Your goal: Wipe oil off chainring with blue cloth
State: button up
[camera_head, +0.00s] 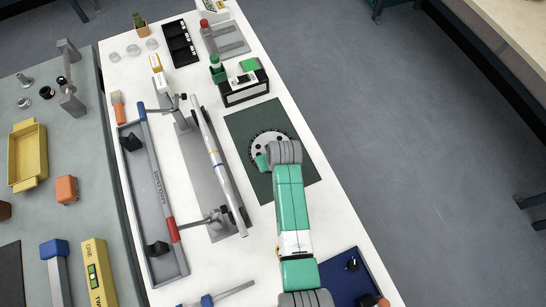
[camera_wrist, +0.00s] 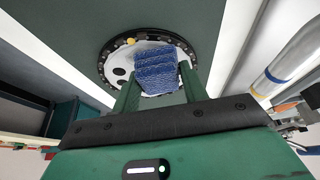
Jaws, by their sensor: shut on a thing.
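My gripper (camera_wrist: 157,82) is shut on a folded blue cloth (camera_wrist: 155,66) with a ribbed surface. The cloth is over the chainring (camera_wrist: 119,57) and covers part of its middle; I cannot tell whether it presses on the face. The chainring is a pale disc with a dark toothed rim and holes. A small yellow-orange spot (camera_wrist: 131,41) shows near its upper left rim. In the head view the chainring (camera_head: 262,140) lies flat on a dark green mat (camera_head: 245,122). My arm hides its near side and the cloth there.
A frame tube on a grey stand (camera_head: 220,180) stands left of the mat. A black box with green-topped items (camera_head: 245,90) is just beyond it. A blue tray (camera_head: 345,278) lies at the near right. The white bench's right edge runs close beside the mat.

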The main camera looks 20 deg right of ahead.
jog(key=shift+w+d+r+p, duration=0.1)
jog(key=shift+d+r+p, duration=0.05)
jog(key=shift+r, duration=0.25)
jog(key=shift+d+r+p, duration=0.1)
jog(key=shift+r+p, duration=0.05)
jog(key=shift+r, duration=0.25)
notch_tip(320, 180, up, 5)
jog(key=p, duration=0.4)
jog(key=shift+p, duration=0.3)
